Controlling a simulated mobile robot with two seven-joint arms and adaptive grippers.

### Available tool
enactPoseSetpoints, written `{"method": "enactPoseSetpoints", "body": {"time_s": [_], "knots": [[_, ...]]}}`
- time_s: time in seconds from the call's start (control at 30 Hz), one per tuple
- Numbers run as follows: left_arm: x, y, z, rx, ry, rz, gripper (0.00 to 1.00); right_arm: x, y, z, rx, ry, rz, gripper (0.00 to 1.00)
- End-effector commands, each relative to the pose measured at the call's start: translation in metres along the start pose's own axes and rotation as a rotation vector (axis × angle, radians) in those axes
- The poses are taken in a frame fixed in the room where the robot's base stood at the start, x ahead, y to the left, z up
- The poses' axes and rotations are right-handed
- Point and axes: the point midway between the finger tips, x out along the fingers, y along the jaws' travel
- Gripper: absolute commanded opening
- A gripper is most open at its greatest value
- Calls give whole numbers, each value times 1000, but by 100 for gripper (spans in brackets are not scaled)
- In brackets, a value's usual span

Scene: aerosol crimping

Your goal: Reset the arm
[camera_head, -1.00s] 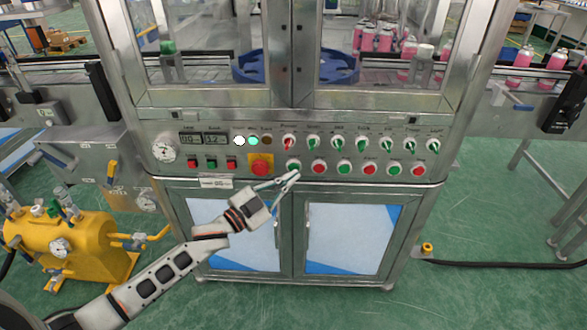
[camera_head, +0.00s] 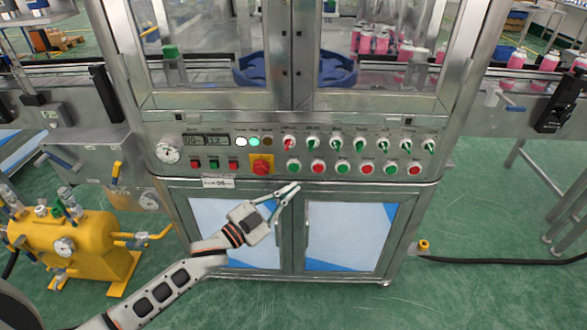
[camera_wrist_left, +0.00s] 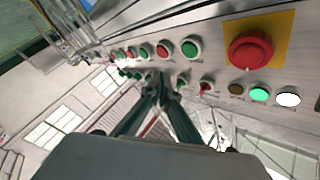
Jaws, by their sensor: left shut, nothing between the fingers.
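My left arm comes in from the lower left in the head view. Its gripper (camera_head: 293,188) is shut and empty, just below the lower row of buttons on the control panel (camera_head: 225,160). In the left wrist view the fingers (camera_wrist_left: 163,88) come together in front of the panel, with nothing held. The green button (camera_head: 293,168) nearest the fingertips is uncovered, and a visible gap lies between them in the head view. My right gripper is not in view.
A red emergency button (camera_head: 261,166) on a yellow plate sits left of the green button. Cabinet doors (camera_head: 350,235) are below the panel. A yellow tank (camera_head: 70,245) stands at the left. Pink cans (camera_head: 375,43) stand behind the glass. Green floor is open in front.

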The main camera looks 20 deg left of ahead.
Motion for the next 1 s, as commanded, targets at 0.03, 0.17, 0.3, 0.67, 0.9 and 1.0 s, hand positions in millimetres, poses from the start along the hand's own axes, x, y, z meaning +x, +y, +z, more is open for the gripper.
{"method": "enactPoseSetpoints", "body": {"time_s": [0.03,0.17,0.3,0.67,0.9,1.0], "knots": [[0,0,0,0,0,0,0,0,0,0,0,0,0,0],[0,0,0,0,0,0,0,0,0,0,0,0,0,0],[0,0,0,0,0,0,0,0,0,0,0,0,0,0],[-51,45,7,-137,-162,-4,0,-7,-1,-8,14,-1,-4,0],[-150,114,17,-339,-448,5,0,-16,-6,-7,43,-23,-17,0],[-196,142,17,-413,-570,15,0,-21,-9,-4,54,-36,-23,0]]}}
